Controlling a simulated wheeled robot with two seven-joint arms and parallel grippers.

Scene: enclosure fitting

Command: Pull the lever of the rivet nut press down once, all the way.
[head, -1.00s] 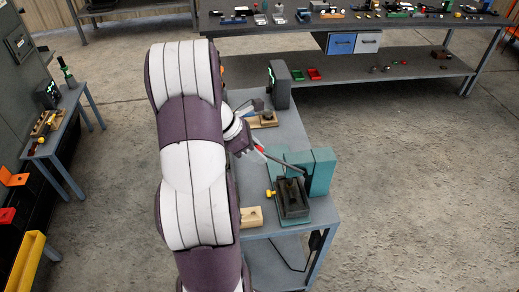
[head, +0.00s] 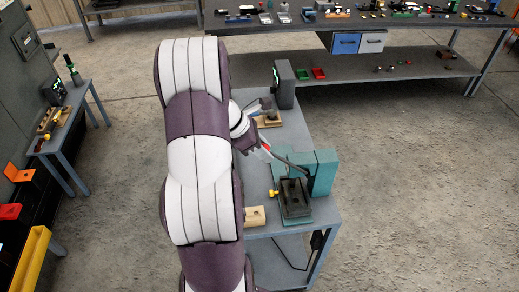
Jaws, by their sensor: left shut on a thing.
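The teal rivet nut press (head: 323,172) stands at the near right end of the grey table. Its dark lever (head: 290,163) slants from the press body up and left to a red grip. My left gripper (head: 264,150) is shut on the lever near that red grip; its fingers are small and partly hidden by my arm. A dark fixture block (head: 295,200) sits at the press's front, with a yellow knob (head: 274,193) on its left. My right gripper is not in view.
A light wooden block (head: 254,216) lies left of the press, close to my arm. A dark screen unit (head: 284,85) and a wooden fixture (head: 269,120) stand farther back on the table (head: 290,128). Open floor lies to the right.

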